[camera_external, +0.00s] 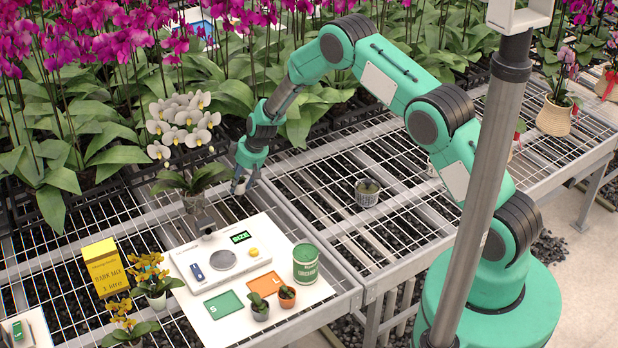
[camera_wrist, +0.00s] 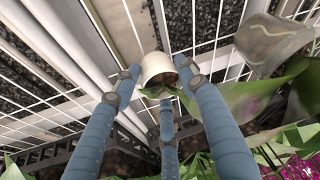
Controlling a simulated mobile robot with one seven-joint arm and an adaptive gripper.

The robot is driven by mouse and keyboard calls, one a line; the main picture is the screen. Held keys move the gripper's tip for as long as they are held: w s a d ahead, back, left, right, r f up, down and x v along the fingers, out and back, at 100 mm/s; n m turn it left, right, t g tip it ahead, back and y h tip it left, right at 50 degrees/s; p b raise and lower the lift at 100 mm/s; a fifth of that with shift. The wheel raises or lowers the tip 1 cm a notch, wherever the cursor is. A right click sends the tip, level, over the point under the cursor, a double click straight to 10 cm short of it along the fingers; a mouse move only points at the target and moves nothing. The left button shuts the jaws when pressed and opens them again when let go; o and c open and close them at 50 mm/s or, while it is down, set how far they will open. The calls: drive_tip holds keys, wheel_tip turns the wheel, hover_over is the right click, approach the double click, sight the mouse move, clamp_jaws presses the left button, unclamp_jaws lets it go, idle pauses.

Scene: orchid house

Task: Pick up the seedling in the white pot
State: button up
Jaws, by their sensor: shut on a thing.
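My gripper (camera_external: 243,180) is beside the white orchid, above the wire bench. In the wrist view its three blue fingers close around a small white pot (camera_wrist: 157,65). Green leaves and dark soil show at the pot's mouth, partly hidden by the fingers. In the external view the held pot is mostly hidden by the fingers. I cannot tell from these views how far it is above the bench.
The white orchid's clear pot (camera_external: 193,203) stands close to my gripper; it also shows in the wrist view (camera_wrist: 272,42). A scale (camera_external: 222,258), green card (camera_external: 224,305), green tin (camera_external: 306,263) and two small potted seedlings are on the white board. A ribbed pot (camera_external: 367,193) stands on the mesh.

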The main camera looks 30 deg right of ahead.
sight(240, 182)
drive_tip(key=shift+r, duration=0.5)
wheel_tip(240, 182, up, 2)
drive_tip(key=shift+w+r, duration=0.1)
drive_tip(key=shift+r, duration=0.05)
drive_tip(key=s+d, duration=0.1)
drive_tip(key=s, duration=0.4)
drive_tip(key=s+d+b, duration=0.1)
drive_tip(key=s, duration=0.4)
drive_tip(key=s+d+r+b, duration=0.1)
drive_tip(key=s, duration=0.4)
drive_tip(key=shift+s+d, duration=0.15)
drive_tip(key=shift+s, duration=0.25)
drive_tip(key=shift+s, duration=0.1)
